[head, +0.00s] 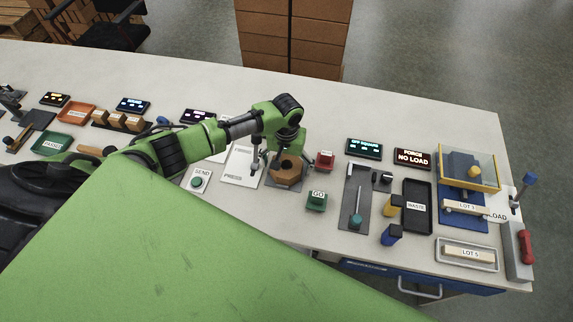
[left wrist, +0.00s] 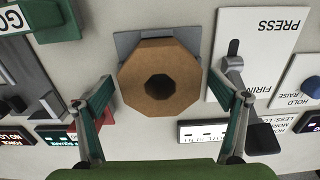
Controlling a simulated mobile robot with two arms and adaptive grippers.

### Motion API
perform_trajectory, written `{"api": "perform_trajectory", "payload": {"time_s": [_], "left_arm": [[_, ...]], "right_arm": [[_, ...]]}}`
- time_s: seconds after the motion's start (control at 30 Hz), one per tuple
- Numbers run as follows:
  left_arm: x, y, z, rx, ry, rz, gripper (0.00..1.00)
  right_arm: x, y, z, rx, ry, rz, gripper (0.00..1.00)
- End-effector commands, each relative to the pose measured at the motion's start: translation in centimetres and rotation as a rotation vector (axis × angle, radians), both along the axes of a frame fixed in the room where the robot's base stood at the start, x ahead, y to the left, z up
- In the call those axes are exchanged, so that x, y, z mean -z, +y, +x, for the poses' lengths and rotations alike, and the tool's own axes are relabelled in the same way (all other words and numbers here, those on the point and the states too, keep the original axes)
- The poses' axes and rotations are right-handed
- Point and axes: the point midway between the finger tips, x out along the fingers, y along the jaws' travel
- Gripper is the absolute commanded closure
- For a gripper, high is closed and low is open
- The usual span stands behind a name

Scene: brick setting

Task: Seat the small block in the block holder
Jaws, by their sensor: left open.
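A brown octagonal block with a round dark hole (head: 286,172) sits on a grey plate near the middle of the bench. It also shows in the left wrist view (left wrist: 160,62). I cannot tell whether it is the block holder. My left gripper (head: 272,165) is open above it. Several small tan blocks (head: 117,121) stand in a dark rack at the left. My right gripper is not in view.
Right of the octagonal block are a red button box (head: 325,160), a green GO box (head: 317,201) and a grey lever plate (head: 354,215). A white PRESS panel (head: 239,172) lies left of it. A WASTE tray (head: 417,207) is farther right. The bench's back strip is clear.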

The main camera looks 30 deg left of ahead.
Motion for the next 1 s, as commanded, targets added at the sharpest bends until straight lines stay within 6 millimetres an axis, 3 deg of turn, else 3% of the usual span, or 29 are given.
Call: {"api": "perform_trajectory", "payload": {"time_s": [0.17,0.5,0.7,1.0], "left_arm": [[-1.0,0.0,0.1,0.001,-0.002,0.0,0.11],[-8.0,0.0,0.1,0.001,-0.005,-0.001,0.11],[-11.0,0.0,0.1,0.001,-0.002,0.0,0.11],[-12.1,0.0,0.0,0.0,-0.001,0.0,0.11]], "right_arm": [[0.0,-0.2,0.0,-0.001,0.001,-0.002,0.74],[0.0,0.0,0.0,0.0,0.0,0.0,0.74],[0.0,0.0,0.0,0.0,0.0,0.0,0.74],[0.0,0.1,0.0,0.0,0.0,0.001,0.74]]}}
